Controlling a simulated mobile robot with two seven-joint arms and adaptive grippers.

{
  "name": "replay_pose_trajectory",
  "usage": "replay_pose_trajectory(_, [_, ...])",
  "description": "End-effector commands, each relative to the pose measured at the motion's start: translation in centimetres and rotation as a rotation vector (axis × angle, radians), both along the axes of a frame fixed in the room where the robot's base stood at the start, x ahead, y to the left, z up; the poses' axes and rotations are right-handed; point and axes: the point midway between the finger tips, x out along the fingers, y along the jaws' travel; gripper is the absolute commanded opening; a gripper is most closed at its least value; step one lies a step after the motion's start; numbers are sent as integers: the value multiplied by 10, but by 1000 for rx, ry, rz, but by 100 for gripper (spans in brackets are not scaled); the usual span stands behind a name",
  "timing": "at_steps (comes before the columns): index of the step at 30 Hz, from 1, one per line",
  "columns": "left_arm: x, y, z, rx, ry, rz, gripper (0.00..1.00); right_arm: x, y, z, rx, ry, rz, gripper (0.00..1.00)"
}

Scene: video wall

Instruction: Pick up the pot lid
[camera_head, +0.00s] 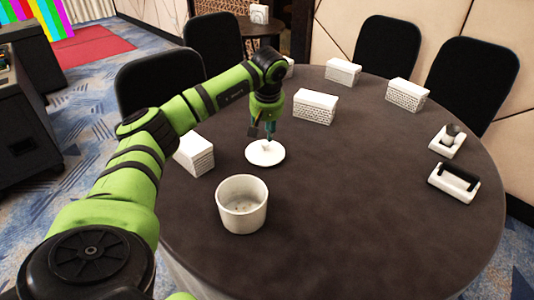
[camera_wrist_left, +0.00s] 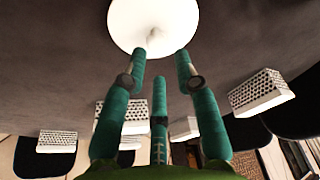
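The white round pot lid (camera_head: 265,153) lies on the dark round table (camera_head: 340,190), behind the white pot (camera_head: 241,205). The pot is open at the top. My left gripper (camera_head: 267,136) points down just above the lid. In the left wrist view the lid (camera_wrist_left: 165,14) fills the top middle, with its small knob beyond the fingertips. The left gripper (camera_wrist_left: 161,62) has its green fingers spread, with nothing held between them. I cannot tell whether a finger touches the knob. My right gripper is not in view.
Several white patterned boxes stand on the table, one (camera_head: 195,153) left of the lid and one (camera_head: 315,106) behind it to the right. Two white stands with dark items (camera_head: 455,182) are at the right edge. Black chairs (camera_head: 388,46) ring the table. The table's front right is clear.

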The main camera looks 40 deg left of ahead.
Motion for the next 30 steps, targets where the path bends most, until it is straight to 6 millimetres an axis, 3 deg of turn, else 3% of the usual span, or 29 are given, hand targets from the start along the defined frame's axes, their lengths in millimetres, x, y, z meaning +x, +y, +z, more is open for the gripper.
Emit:
replay_pose_trajectory(10, [9, 7, -47, -6, -1, -1, 30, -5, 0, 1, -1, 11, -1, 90])
replay_pose_trajectory(20, [11, 9, -54, -6, -4, -3, 30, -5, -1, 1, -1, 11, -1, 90])
replay_pose_trajectory(22, [11, 9, -54, -6, -4, -3, 2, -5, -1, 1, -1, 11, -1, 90])
replay_pose_trajectory(30, [11, 9, -53, -6, -4, -2, 0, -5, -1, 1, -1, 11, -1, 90])
